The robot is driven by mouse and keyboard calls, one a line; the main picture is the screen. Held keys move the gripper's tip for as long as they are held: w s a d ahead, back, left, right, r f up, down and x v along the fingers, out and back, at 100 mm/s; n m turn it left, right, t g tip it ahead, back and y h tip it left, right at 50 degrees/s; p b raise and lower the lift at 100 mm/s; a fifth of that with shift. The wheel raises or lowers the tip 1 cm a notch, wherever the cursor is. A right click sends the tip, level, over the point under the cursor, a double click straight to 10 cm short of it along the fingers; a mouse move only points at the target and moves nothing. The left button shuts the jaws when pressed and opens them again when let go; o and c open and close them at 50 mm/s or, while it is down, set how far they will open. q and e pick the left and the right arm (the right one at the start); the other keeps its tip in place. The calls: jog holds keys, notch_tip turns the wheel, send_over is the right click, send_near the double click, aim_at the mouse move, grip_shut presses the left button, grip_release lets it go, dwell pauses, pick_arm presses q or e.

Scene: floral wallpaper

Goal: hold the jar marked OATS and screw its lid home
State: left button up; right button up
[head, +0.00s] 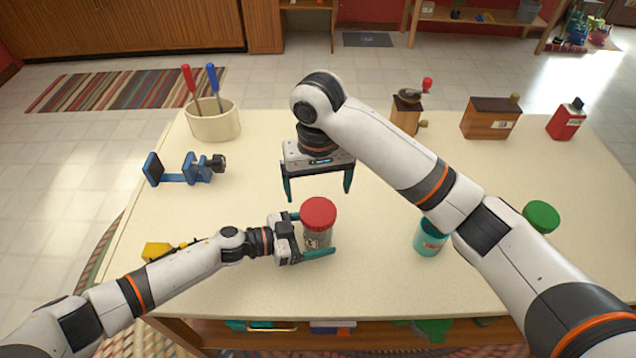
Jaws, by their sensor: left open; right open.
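A clear jar (314,241) with a red lid (319,212) on top stands upright on the table. It has a small pale label whose lettering I cannot read, so I cannot confirm that it says OATS. My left gripper (309,236) is open low at the jar, with one finger on its far side and one on its near side. Whether either finger touches the glass is unclear. My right gripper (319,186) is open and empty, pointing down, with its fingertips above and slightly behind the red lid. How tightly the lid sits cannot be seen.
A blue vise (172,177), a tool crock (213,124), a grinder (405,118), a wooden box (489,120) and a red tin (566,121) stand around the table (262,160).

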pick_arm(q)
jog(key=v, duration=1.2)
jog(key=shift+d, duration=0.1)
jog(key=shift+s, duration=0.1)
